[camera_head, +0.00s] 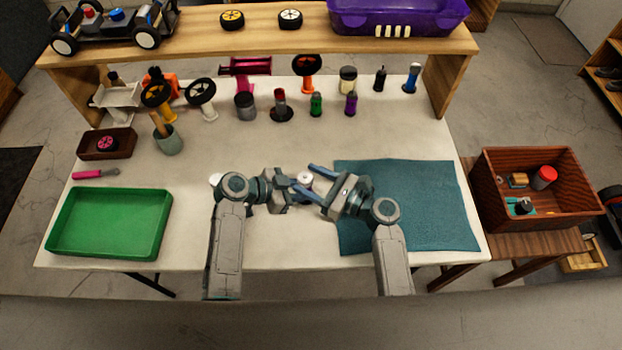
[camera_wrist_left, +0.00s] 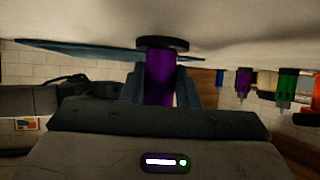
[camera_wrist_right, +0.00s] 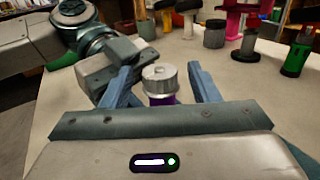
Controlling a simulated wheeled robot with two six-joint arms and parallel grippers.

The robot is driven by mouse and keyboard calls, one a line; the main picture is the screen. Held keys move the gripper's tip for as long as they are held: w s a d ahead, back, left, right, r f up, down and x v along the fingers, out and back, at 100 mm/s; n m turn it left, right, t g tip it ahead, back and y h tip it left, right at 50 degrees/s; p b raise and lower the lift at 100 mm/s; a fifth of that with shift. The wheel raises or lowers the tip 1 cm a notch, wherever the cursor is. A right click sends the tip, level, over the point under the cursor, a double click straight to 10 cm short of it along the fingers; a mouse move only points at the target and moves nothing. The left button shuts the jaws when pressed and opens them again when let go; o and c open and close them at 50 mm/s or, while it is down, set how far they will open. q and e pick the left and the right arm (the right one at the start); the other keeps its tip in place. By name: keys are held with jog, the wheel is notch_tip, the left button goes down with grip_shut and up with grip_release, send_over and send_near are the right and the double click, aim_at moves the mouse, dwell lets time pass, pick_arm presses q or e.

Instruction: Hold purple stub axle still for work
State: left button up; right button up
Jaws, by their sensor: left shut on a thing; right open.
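The purple stub axle (camera_wrist_left: 160,76) stands upright on the table between the fingers of my left gripper (camera_wrist_left: 158,88), which is shut on it. Its dark disc-shaped base (camera_wrist_left: 163,43) shows in the left wrist view, which sees the table upside down. In the right wrist view, a silver cap (camera_wrist_right: 159,78) sits on top of the purple body (camera_wrist_right: 162,100). In the head view, only the pale cap (camera_head: 305,178) shows clearly between the grippers. My right gripper (camera_wrist_right: 162,82) is open, its fingers on either side of the cap, apparently without touching it.
A teal mat (camera_head: 412,205) lies under and right of my right arm. A green tray (camera_head: 110,223) lies at left. Several upright parts, including a purple one (camera_head: 351,104) and a green one (camera_head: 316,104), stand farther back. A wooden box (camera_head: 538,213) stands right of the table.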

jog(key=shift+a, duration=0.1)
jog(key=c, duration=1)
jog(key=shift+s+a+m+t+h, duration=0.1)
jog(key=shift+m+t+h, duration=0.65)
jog(key=shift+t, duration=0.35)
jog(key=o, duration=1)
jog(key=v, duration=1.2)
